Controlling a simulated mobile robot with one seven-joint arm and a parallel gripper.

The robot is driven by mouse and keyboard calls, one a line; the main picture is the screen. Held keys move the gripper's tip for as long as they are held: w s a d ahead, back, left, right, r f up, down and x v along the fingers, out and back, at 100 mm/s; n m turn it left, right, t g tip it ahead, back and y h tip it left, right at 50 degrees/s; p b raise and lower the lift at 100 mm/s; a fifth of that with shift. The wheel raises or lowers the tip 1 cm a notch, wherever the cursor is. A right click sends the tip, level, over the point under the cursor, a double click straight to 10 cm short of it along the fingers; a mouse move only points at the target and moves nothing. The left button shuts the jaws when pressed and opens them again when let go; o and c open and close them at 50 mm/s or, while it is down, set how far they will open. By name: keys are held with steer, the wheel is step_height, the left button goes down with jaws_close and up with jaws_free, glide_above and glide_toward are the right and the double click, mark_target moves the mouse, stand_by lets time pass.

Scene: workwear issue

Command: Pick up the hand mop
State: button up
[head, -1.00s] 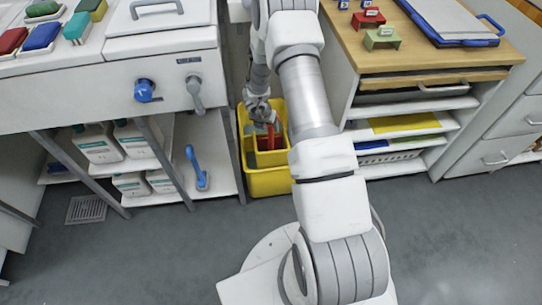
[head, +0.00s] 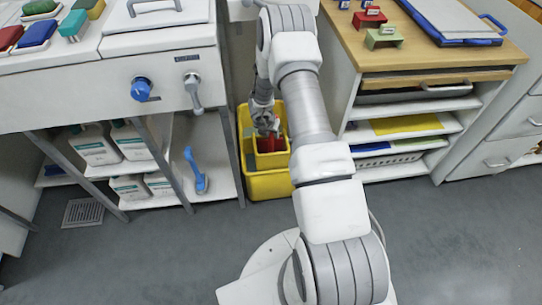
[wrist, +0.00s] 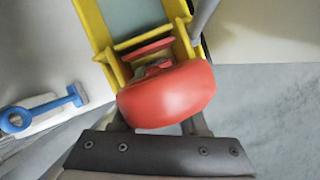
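A red object with a rounded end, which I take to be the hand mop (wrist: 167,96), stands in the yellow bucket (head: 268,186). Only a little of its red shows in the head view (head: 270,145). My gripper (head: 266,128) is over the bucket, pointing down. In the wrist view, my gripper's fingers (wrist: 158,125) are set wide apart, one toward each side of the red end. The red end hides the fingertips, so contact cannot be seen.
A wood-topped cabinet (head: 385,65) stands close on the right. The grey floor in front is clear.

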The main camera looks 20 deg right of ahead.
jaws_close()
stand_by(1.1)
